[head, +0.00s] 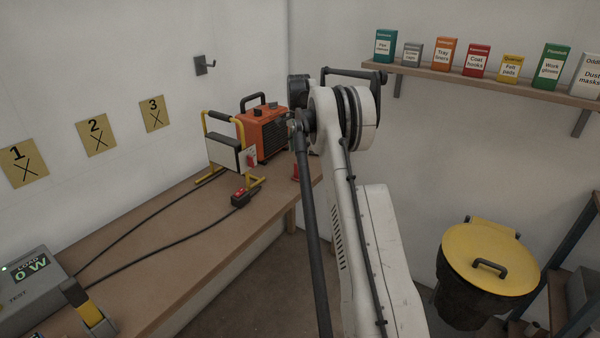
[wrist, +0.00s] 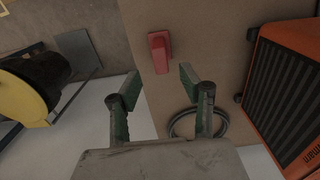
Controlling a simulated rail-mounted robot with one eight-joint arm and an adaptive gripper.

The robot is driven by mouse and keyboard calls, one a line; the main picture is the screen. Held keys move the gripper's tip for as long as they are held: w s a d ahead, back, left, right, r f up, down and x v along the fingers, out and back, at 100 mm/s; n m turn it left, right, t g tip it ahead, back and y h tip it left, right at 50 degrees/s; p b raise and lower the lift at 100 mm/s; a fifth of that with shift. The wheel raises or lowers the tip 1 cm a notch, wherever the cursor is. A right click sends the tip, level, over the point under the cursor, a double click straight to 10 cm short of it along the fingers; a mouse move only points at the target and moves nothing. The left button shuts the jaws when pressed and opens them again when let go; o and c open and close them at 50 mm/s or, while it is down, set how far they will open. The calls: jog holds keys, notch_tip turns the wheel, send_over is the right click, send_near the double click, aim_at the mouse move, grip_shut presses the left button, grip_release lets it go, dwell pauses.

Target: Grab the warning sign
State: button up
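A small red block-like object (wrist: 159,50) stands on the brown bench in the wrist view. It also shows at the bench's far end in the head view (head: 296,171), partly covered by my arm. No warning marking is readable on it, so I cannot tell whether it is the warning sign. My gripper (wrist: 157,84) is open in the wrist view, its two green-padded fingers apart with nothing between them. The red object lies just beyond the fingertips, apart from them. In the head view my arm hides the gripper.
An orange heater (head: 264,132) and a yellow-framed work light (head: 225,147) stand beside the red object. A black cable coil (wrist: 190,118) is close by. A red-black socket block (head: 240,197) and cables lie on the bench (head: 160,250). A yellow-lidded bin (head: 480,250) is at right.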

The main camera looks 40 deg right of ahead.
aim_at(299, 169)
jog(key=shift+f+b, duration=0.3)
jog(key=shift+f, duration=4.5)
grip_shut()
